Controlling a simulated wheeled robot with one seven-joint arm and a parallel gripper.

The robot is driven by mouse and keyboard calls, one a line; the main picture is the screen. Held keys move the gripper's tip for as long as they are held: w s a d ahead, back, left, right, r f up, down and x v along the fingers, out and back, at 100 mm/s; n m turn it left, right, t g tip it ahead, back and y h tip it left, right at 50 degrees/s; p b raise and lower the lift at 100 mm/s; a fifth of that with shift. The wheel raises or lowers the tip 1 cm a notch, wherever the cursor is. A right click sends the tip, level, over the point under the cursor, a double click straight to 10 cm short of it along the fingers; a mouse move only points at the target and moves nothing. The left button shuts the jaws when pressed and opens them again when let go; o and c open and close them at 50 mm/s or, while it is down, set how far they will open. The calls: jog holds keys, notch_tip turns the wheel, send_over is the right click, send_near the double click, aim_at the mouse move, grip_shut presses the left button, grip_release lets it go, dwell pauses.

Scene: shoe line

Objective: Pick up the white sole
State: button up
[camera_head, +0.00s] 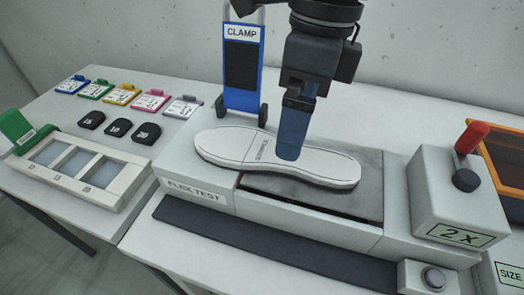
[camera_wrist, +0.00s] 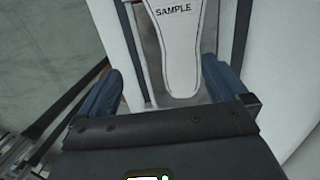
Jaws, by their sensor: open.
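The white sole (camera_head: 270,158) lies flat on the FLEX TEST fixture (camera_head: 190,187), its right part over a dark grey plate. My gripper (camera_head: 287,155) comes down over the sole's middle, with one blue finger showing and hiding part of it. In the wrist view, the sole (camera_wrist: 180,50) shows the word SAMPLE and one rounded end. My open gripper (camera_wrist: 163,85) has its blue fingers apart on either side of that end, with nothing held between them. I cannot tell whether the fingers touch the sole.
A blue CLAMP stand (camera_head: 242,65) stands just behind the sole. A grey 2X box with a red-knobbed lever (camera_head: 472,137) is at the right. A white tray (camera_head: 75,175), coloured tags and dark pads occupy the left table. A dark strip (camera_head: 270,245) runs along the front.

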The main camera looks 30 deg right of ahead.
aim_at(300, 156)
jog(key=shift+w+d+f+h, duration=0.25)
jog(key=shift+d+h, duration=0.1)
jog(key=shift+d, duration=0.1)
jog(key=shift+w+d+f+h, duration=0.1)
jog(key=shift+d+f+h, duration=0.1)
jog(key=shift+d+h, duration=0.2)
jog(key=shift+w+d+f, duration=0.1)
jog(key=shift+d+f, duration=0.05)
jog(key=shift+f, duration=0.2)
jog(key=shift+d+f+p, duration=0.1)
jog(key=shift+f+p, duration=0.6)
jog(key=shift+f, duration=2.8)
jog(key=shift+c, duration=0.4)
jog(key=c, duration=1.2)
